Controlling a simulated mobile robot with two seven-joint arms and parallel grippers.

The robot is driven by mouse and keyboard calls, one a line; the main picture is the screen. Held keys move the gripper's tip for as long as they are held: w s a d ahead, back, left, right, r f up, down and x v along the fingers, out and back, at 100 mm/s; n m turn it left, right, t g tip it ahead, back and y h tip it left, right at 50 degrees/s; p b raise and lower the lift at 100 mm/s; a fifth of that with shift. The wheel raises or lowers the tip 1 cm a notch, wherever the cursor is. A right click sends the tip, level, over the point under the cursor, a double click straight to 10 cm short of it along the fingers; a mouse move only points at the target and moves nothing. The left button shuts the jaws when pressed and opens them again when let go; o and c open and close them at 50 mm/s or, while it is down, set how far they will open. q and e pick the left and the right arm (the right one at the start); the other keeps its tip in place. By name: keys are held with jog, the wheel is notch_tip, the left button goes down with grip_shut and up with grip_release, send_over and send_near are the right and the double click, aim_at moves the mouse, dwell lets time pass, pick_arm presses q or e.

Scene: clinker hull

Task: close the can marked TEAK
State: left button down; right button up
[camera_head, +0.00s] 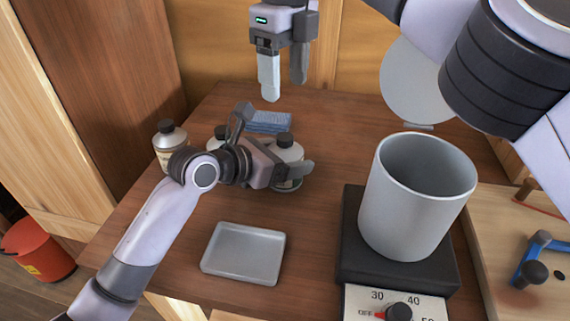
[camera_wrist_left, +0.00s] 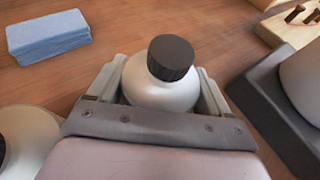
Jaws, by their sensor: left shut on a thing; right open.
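A pale can with a dark screw cap (camera_head: 287,152) stands on the wooden bench, partly hidden by my left gripper (camera_head: 290,172). In the left wrist view, my left gripper (camera_wrist_left: 160,92) is shut around the body of this can (camera_wrist_left: 160,97), one finger on each side. Its dark ribbed cap (camera_wrist_left: 171,57) sits on the neck; I cannot tell how tight it is. Two similar cans stand to the left, one whole (camera_head: 168,140) and one mostly behind my left arm (camera_head: 220,134). I cannot read TEAK on any of them. My right gripper (camera_head: 285,86) is open and empty, above the back of the bench.
A folded blue cloth (camera_head: 270,122) lies behind the cans. A shallow grey tray (camera_head: 244,253) lies in front. A large grey pot (camera_head: 408,215) stands on a dark heater (camera_head: 352,240) at right, its round lid (camera_head: 412,85) upright behind it. A red bucket (camera_head: 38,247) stands on the floor.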

jog(key=shift+r, duration=0.85)
pick_arm(q)
grip_release()
pick_arm(e)
jog(key=shift+r, duration=0.1)
